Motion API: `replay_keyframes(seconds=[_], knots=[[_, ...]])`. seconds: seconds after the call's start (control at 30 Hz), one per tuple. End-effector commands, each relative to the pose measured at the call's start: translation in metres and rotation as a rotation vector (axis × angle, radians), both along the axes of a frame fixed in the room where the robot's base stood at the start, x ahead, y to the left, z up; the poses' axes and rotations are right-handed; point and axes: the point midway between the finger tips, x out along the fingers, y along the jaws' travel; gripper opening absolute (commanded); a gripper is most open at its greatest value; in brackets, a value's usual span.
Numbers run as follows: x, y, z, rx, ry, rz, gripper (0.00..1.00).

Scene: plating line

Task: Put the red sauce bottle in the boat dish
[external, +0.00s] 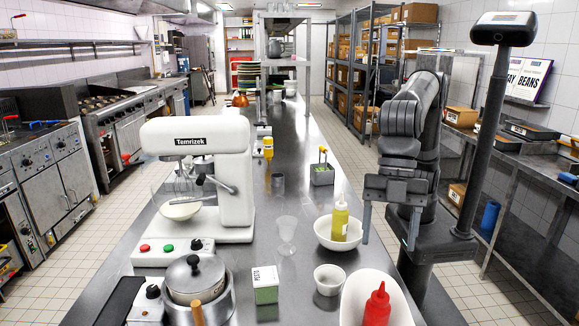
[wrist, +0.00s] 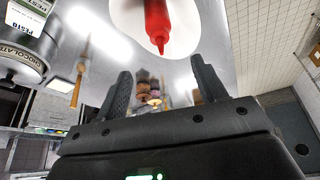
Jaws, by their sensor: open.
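The red sauce bottle (external: 377,306) stands upright in the white oval boat dish (external: 352,296) at the bottom edge of the external view, which cuts off the near part of both. In the wrist view the red bottle (wrist: 157,22) and part of the white dish (wrist: 124,14) show at the top, beyond the fingertips. My gripper (external: 390,238) is open and empty, behind the dish and apart from the bottle. Its two spread fingers (wrist: 160,82) also show in the wrist view with nothing held between them.
A yellow bottle (external: 340,218) stands in a white bowl (external: 323,233) just left of my gripper. A small white cup (external: 328,281), a clear glass (external: 287,233) and a pesto box (external: 265,285) stand further left. The mixer (external: 215,180) and pot (external: 195,275) occupy the counter's left side.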

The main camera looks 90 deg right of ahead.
Motion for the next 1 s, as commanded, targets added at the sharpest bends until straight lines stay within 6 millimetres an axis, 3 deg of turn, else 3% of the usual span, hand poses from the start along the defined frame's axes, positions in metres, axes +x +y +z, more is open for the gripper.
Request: replay_keyframes(seconds=[0.27, 0.37, 0.47, 0.7, 0.87, 1.0], knots=[[0.001, -0.003, 0.002, 0.000, 0.000, -0.004, 0.64], [0.009, -0.021, 0.009, 0.001, -0.003, -0.036, 0.64], [0.024, -0.062, 0.022, 0.004, -0.009, -0.104, 0.64], [0.047, -0.208, 0.051, 0.012, -0.027, -0.353, 0.64], [0.038, -0.303, 0.058, 0.020, -0.038, -0.524, 0.64], [0.017, -0.379, 0.055, 0.027, -0.046, -0.673, 0.64]])
